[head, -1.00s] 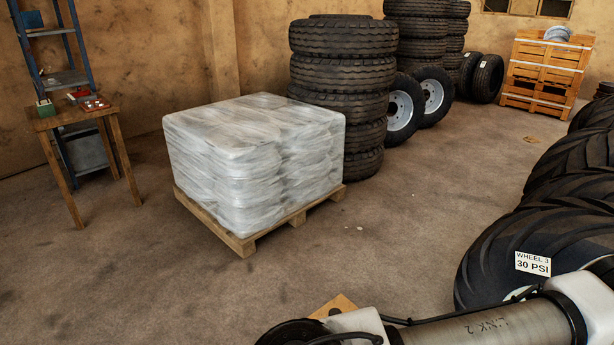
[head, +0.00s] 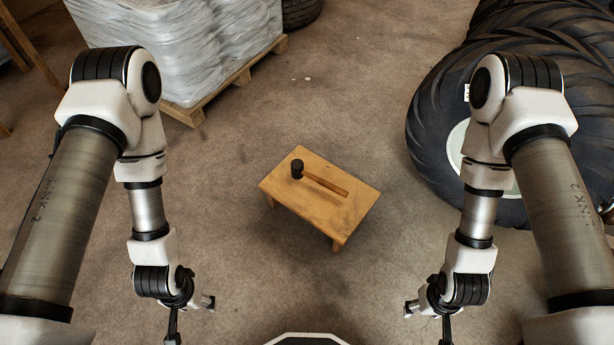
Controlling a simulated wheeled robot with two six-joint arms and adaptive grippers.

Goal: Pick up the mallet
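The mallet lies on a small low wooden table (head: 290,203) in the middle of the head view. It has a black head and a light wooden handle (head: 326,183) that points right and slightly toward me. My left gripper (head: 184,318) is low at the left, well apart from the table. My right gripper (head: 434,320) is low at the right, also apart from the table. Both are partly cut off or covered by my wrists, and their finger opening is not clear. Neither touches the mallet.
A wrapped pallet load (head: 190,45) stands at the upper left on a wooden pallet (head: 240,80). Large tyres (head: 435,115) stand at the right, behind my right arm. A dark stacked tyre (head: 300,10) shows at the top. The floor around the small table is clear.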

